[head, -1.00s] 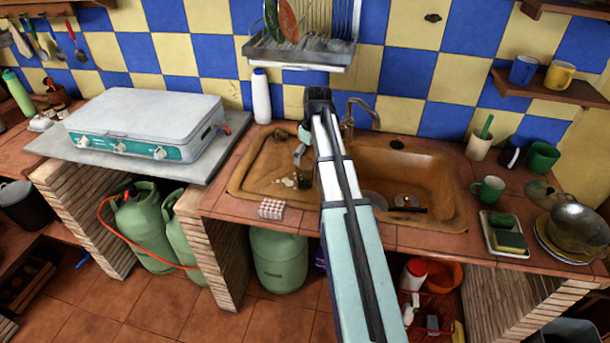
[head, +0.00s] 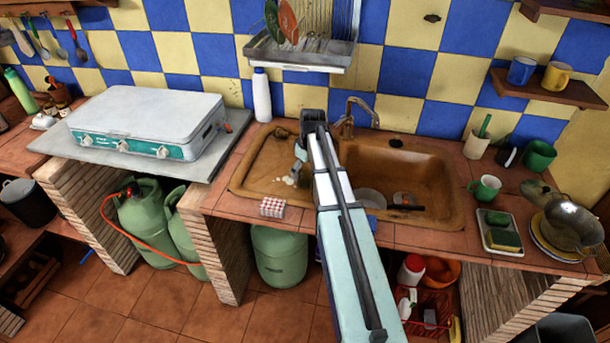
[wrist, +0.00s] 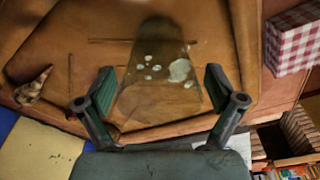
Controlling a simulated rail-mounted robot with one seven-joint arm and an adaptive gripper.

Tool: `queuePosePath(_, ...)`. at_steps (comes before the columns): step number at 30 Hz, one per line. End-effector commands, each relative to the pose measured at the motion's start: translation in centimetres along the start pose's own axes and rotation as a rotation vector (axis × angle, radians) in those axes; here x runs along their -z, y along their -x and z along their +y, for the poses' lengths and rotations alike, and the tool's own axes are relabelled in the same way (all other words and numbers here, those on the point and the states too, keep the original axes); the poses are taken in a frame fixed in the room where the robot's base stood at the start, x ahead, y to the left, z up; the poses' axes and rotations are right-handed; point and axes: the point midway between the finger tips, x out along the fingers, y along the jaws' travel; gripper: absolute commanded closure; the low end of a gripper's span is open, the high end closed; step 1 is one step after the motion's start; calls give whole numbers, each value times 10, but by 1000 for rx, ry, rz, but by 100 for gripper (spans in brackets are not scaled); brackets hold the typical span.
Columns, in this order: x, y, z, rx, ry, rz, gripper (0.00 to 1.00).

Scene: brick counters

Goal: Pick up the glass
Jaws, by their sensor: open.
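The glass (wrist: 152,98) is clear and shows in the wrist view between my two fingers, over the brown sink. Pale spots show on or through it. My gripper (wrist: 158,76) is open, with one finger on each side of the glass and a gap to each. In the head view my gripper (head: 300,155) hangs over the left part of the sink, partly hidden by my arm. I cannot make out the glass clearly in the head view.
The brown sink (head: 250,178) has a raised rim around the gripper. A red checkered box (head: 272,207) stands on the counter at its front left. A white bottle (head: 262,97) and the tap (head: 347,120) stand behind. A green mug (head: 486,189) is to the right.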

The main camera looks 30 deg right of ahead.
Motion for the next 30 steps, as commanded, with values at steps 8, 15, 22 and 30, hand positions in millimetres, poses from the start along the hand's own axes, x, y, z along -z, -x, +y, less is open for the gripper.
queuePosePath(8, 0, 0, 0, 0, 0, 0, 56)
queuePosePath(15, 0, 0, 0, 0, 0, 0, 79)
queuePosePath(22, 0, 2, 0, 0, 0, 0, 79)
queuePosePath(30, 3, 17, 1, -1, 0, 2, 79)
